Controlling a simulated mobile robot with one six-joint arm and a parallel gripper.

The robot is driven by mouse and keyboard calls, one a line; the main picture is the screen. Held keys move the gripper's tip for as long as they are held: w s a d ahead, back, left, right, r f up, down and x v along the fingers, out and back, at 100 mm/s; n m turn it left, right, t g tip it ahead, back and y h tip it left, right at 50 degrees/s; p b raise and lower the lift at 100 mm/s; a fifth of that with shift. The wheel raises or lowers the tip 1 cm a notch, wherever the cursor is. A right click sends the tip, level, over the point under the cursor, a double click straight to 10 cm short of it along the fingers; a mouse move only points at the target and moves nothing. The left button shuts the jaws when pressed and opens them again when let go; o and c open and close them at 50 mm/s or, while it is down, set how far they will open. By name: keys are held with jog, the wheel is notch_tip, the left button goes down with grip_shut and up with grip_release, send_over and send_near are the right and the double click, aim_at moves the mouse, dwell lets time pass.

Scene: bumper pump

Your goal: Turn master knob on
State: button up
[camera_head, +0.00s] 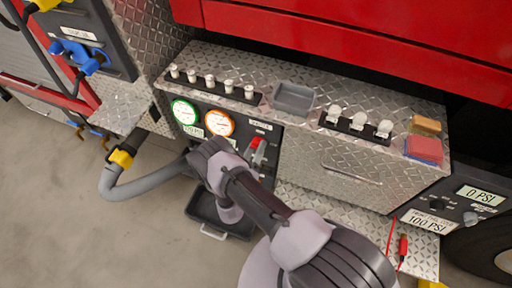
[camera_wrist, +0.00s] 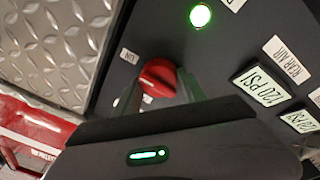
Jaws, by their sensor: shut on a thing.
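The red master knob (camera_wrist: 158,78) is on a dark panel (camera_wrist: 230,60) in the wrist view. My gripper (camera_wrist: 160,88) is shut on it, with one finger on each side. The fingers and gripper body hide part of the knob's sides and lower part. A lit green light (camera_wrist: 200,15) and a small white label (camera_wrist: 129,56) are near the knob. In the head view, my gripper (camera_head: 205,154) is at the dark gauge panel, and my wrist hides its fingertips and the knob they hold.
Displays reading 120 PSI (camera_wrist: 262,86) and a REAR AIR label (camera_wrist: 288,59) are beside the knob. Round gauges (camera_head: 185,112) are left of my arm. A grey hose (camera_head: 140,190) curves at left. A dark tray (camera_head: 203,212) lies below. A metal ledge with several knobs (camera_head: 357,122) is above.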

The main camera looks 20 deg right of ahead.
dwell(0.4)
jog(key=o, duration=1.4)
jog(key=shift+c, duration=0.2)
jog(key=p+v, duration=0.2)
jog(key=v, duration=1.5)
jog(key=shift+a+p, duration=0.15)
jog(key=shift+p, duration=0.25)
jog(key=shift+s, duration=0.1)
